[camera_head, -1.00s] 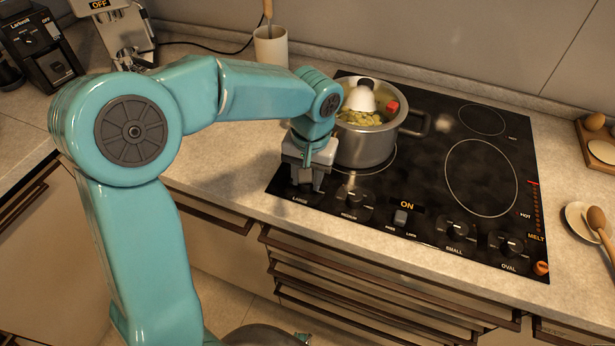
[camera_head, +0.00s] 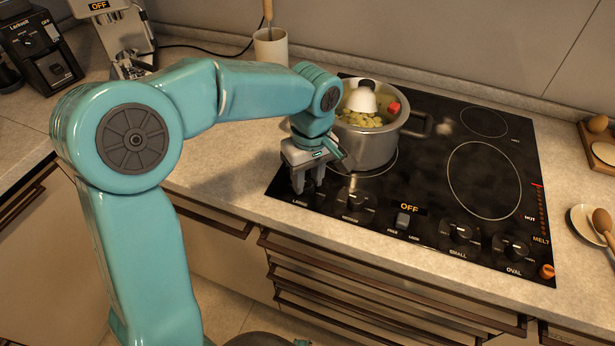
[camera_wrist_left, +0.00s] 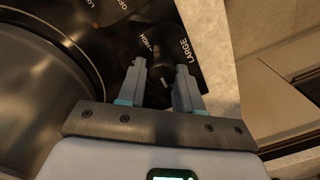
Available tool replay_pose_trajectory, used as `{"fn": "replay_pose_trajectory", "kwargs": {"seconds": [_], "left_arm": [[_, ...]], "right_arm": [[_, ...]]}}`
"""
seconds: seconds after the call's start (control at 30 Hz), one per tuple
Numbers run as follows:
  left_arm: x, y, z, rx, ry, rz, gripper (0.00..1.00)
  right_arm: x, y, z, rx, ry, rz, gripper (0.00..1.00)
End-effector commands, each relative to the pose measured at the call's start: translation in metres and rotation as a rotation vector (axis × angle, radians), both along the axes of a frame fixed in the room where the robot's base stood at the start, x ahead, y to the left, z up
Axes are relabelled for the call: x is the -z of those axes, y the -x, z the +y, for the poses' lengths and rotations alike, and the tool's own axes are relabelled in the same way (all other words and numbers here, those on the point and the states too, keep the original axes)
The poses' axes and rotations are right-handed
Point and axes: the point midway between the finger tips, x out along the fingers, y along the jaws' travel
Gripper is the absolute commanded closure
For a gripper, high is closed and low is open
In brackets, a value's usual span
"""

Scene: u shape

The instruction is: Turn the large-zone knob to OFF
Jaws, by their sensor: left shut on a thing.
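The large-zone knob (camera_wrist_left: 157,70) is a dark round knob beside the word LARGE in the left wrist view. My left gripper (camera_head: 308,186) reaches down to the front left corner of the black cooktop (camera_head: 437,160). In the wrist view the fingers of my left gripper (camera_wrist_left: 161,82) stand on either side of the knob and are shut on it. In the head view the fingers mostly hide the knob. The cooktop display (camera_head: 409,208) reads OFF. My right gripper is not in view.
A steel pot (camera_head: 368,144) with food and a white-topped object stands close behind the gripper. Other knobs, labelled SMALL (camera_head: 460,233) and OVAL (camera_head: 513,247), line the front edge. A wooden spoon (camera_head: 603,222) rests on a plate at right.

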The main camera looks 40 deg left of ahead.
Motion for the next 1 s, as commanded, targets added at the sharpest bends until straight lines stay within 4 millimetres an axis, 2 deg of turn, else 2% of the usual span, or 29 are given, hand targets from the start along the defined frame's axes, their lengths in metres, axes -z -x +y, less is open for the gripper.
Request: {"fn": "replay_pose_trajectory", "kwargs": {"seconds": [0.3,0.73,0.77,0.8,0.83,1.0], "left_arm": [[0.0005,0.0006,-0.0001,-0.076,0.001,0.003,0.96],[0.0005,0.0006,-0.0003,-0.082,0.001,0.003,0.96],[0.0005,0.0006,-0.0003,-0.082,0.002,0.003,0.56],[0.0005,0.0005,-0.0003,-0.082,0.001,0.003,0.43],[0.0005,0.0005,-0.0002,-0.082,0.001,0.003,0.40],[0.0003,0.0003,-0.0001,-0.082,0.000,0.001,0.40]], "right_arm": [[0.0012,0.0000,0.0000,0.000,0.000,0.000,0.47],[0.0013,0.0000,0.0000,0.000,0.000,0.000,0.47],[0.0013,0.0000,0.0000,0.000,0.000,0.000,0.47],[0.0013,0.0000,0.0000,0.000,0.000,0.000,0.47],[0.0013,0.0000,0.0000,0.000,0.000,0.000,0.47],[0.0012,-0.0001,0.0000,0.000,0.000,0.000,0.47]]}}
